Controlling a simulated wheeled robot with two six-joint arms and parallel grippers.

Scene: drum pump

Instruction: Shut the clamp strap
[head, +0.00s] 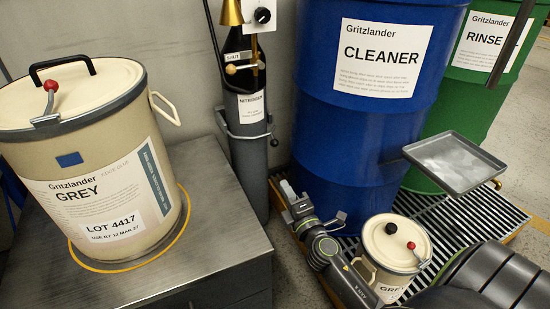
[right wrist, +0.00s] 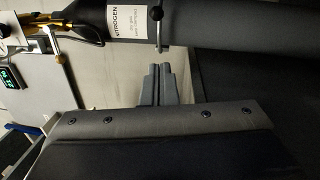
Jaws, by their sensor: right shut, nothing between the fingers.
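The dark nitrogen cylinder (head: 253,170) stands upright between the metal cabinet and the blue drum. A thin metal clamp strap (head: 245,136) crosses its front below the white label, with a small dark knob (head: 275,142) at its right end. I cannot tell whether the strap is latched. The strap and a knob also show in the right wrist view (right wrist: 160,32), against the cylinder (right wrist: 215,25). My right gripper (head: 288,189) is shut and empty, right of the cylinder and below the strap. Its fingers (right wrist: 158,82) point toward the cylinder, apart from the strap. My left gripper is not seen.
A metal cabinet (head: 235,255) carrying a grey-labelled pail (head: 110,165) stands left. A blue drum (head: 345,130) and green drum (head: 455,105) stand behind right. A small pail (head: 385,265) sits on the grating near my right arm. A tray (head: 455,160) is at the right.

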